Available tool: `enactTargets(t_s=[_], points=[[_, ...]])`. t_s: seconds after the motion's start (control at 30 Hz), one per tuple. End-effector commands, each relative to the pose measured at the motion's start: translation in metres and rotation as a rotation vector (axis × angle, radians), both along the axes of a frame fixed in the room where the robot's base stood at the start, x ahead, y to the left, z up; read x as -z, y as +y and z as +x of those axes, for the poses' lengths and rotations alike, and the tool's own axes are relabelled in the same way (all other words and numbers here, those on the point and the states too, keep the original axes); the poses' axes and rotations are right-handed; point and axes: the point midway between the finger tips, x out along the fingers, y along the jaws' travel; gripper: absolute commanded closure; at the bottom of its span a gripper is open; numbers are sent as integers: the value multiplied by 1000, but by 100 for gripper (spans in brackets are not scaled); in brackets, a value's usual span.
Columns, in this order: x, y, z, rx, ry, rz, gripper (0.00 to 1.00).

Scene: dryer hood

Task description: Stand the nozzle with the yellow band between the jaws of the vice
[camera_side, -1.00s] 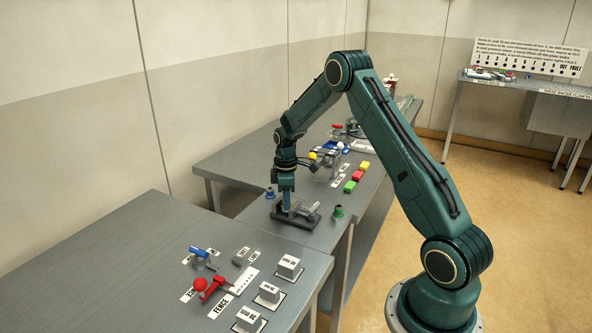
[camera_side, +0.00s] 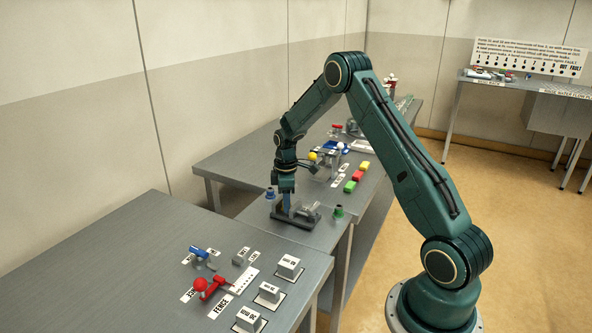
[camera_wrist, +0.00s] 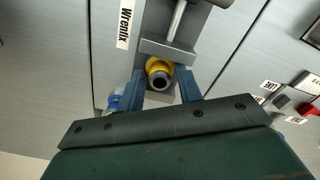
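The nozzle with the yellow band (camera_wrist: 159,70) stands upright at the vice in the wrist view, its round open end facing the camera. A grey jaw of the vice (camera_wrist: 166,50) is just beyond it, and grey metal shows on its near side. I cannot tell whether the jaws touch it. My gripper (camera_wrist: 161,80) has one blue finger on each side of the nozzle, with gaps visible between fingers and nozzle. In the side view my gripper (camera_side: 287,211) points down at the vice (camera_side: 307,222); the nozzle is hidden there.
A blue nozzle (camera_side: 270,193) stands left of the vice and a green one (camera_side: 338,211) right of it, near the bench edge. Red, green and yellow blocks (camera_side: 350,187) lie behind. The front bench holds a red-knobbed lever (camera_side: 201,285) and grey blocks (camera_side: 289,266).

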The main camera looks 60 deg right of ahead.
Motion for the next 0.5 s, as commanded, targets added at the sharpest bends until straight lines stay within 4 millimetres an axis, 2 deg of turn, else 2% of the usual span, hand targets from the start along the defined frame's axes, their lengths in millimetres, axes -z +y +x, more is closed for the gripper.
enactTargets(t_s=[0.27,0.5], points=[[-28,-1,2,-4,-6,-4,51],[-65,-1,1,-2,-7,-4,51]])
